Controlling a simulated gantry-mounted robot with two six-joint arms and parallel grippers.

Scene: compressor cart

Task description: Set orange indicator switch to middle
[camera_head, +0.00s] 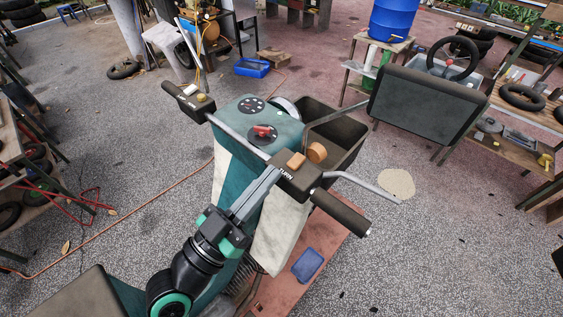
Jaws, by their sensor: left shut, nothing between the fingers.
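An orange rectangular switch (296,160) sits on the dark control box (299,180) at the right end of the handlebar, by white lettering that seems to read TURN. I take it as the indicator switch; its exact setting is hard to tell. A round orange knob (317,152) stands just right of it. My left gripper (275,172) reaches up from the lower middle, shut and empty. Its fingertips are at the box's left edge, just lower left of the switch; I cannot tell whether they touch the box. My right gripper is out of view.
The teal cart top (255,112) carries a red knob (262,131) on a black dial. The dark bin (335,137) stands behind the control box. A black grip (341,214) and a grey lever (362,186) stick out to the right, with open floor beyond.

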